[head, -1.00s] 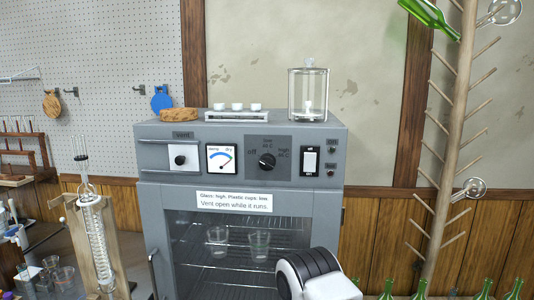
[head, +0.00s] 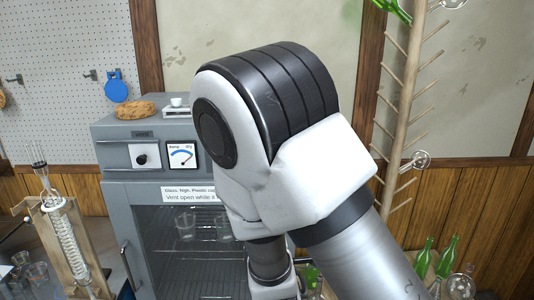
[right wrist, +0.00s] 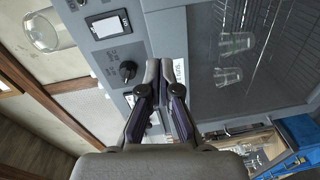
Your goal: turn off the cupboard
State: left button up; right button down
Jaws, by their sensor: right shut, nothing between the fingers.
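The grey drying cupboard (head: 117,179) stands upright with its glass door shut. Its vent knob (head: 140,155) and dial gauge (head: 181,155) show in the head view, while my right arm hides the right part of the panel. In the right wrist view, turned sideways, the black heat dial (right wrist: 127,70) and the white power switch (right wrist: 108,25) in its black frame show. My right gripper (right wrist: 165,68) is shut and empty in front of the panel, beside the heat dial and apart from the switch. The switch's position is hard to tell. My left gripper is out of view.
A cork ring (head: 136,110) and a white rack (head: 178,111) sit on the cupboard top. A glass jar (right wrist: 48,32) shows beside the panel. Glass cups (head: 185,226) stand inside. A wooden drying stand (head: 410,120) and green bottles (head: 447,258) are on the right.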

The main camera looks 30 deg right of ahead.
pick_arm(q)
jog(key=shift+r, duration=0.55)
pick_arm(e)
notch_tip(320, 180, up, 8)
jog(key=n+t+h, duration=0.1)
jog(key=shift+s+d+f+h, duration=0.15)
jog(key=shift+s+d+h, duration=0.1)
jog(key=shift+s+h, duration=0.15)
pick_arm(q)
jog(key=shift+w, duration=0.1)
pick_arm(e)
jog(key=shift+w, duration=0.2)
pick_arm(q)
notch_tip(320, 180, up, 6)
jog(key=p, duration=0.6)
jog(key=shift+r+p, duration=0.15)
jog(key=shift+p, duration=0.15)
pick_arm(e)
jog(key=x, duration=1.4)
jog(key=shift+t, duration=0.3)
jog(key=shift+a+r, duration=0.1)
jog(key=shift+r, duration=0.1)
